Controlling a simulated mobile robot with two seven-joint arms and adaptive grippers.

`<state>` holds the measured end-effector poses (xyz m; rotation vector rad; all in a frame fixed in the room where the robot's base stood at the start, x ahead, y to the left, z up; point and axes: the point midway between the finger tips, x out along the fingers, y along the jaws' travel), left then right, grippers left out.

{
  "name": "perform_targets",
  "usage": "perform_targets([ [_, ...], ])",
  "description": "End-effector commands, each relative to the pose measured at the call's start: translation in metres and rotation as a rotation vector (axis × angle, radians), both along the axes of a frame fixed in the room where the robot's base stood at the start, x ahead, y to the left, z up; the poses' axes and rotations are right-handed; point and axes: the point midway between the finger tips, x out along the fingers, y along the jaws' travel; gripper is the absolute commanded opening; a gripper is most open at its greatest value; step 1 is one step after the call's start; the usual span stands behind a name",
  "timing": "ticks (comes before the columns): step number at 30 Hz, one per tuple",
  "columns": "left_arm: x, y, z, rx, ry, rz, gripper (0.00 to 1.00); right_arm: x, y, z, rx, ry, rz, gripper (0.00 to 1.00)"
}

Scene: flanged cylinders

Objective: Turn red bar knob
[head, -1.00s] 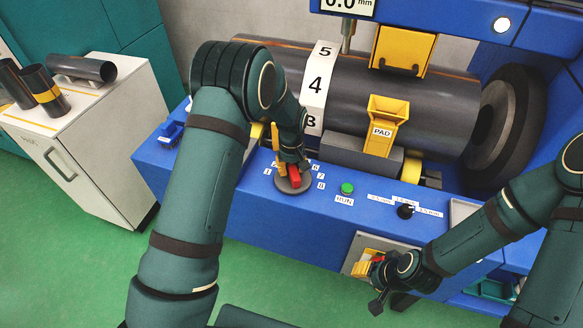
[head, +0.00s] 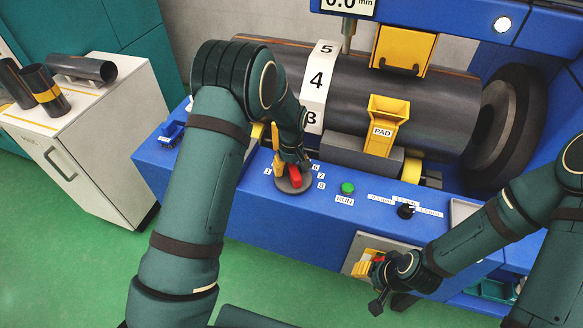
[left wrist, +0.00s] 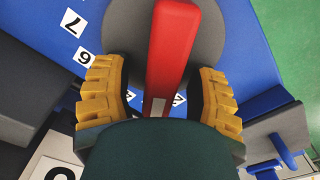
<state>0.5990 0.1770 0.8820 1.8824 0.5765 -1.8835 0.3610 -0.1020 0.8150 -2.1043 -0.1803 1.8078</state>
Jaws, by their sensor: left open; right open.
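The red bar knob (head: 295,176) sits on a round grey disc (head: 291,187) on the blue machine's front panel, with number labels around it. In the left wrist view the red bar (left wrist: 172,45) runs up the middle, over the grey disc (left wrist: 212,30). My left gripper (head: 287,165) is at the knob. Its yellow ribbed fingers (left wrist: 160,95) stand on both sides of the bar, open, with a gap showing on each side. My right gripper (head: 368,272) is open, low in front of the machine, away from the knob. My left wrist hides part of the dial.
A green RUN button (head: 347,188) and a small black knob (head: 405,211) lie to the right on the panel. Behind are a large dark cylinder (head: 445,110) and a yellow PAD piece (head: 384,125). A white cabinet (head: 85,150) with dark tubes stands at left.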

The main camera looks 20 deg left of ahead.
Motion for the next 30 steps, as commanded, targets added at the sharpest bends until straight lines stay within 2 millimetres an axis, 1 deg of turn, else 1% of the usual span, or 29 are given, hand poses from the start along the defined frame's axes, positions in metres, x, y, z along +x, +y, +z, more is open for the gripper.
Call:
perform_targets([
  [5,0.001,0.0,0.02,0.0,-0.004,0.0,0.57,0.0,0.0,0.0,0.0,0.0,0.0,0.47],
  [12,0.001,0.0,0.069,0.0,-0.005,0.0,0.57,0.0,0.0,0.0,0.0,0.0,0.0,0.47],
  [18,0.0,0.0,0.102,-0.001,-0.002,-0.001,0.57,0.0,0.0,0.0,0.0,0.0,0.0,0.47],
  [21,0.0,-0.001,0.112,0.0,-0.001,-0.001,0.57,0.0,0.0,0.0,0.0,0.0,0.0,0.47],
  [24,0.0,0.0,0.117,-0.001,-0.001,0.0,0.57,0.0,0.0,0.0,0.0,0.0,0.0,0.47],
  [30,0.0,0.0,0.119,0.0,0.0,0.0,0.57,0.0,0.0,0.0,0.0,0.0,0.0,0.47],
])
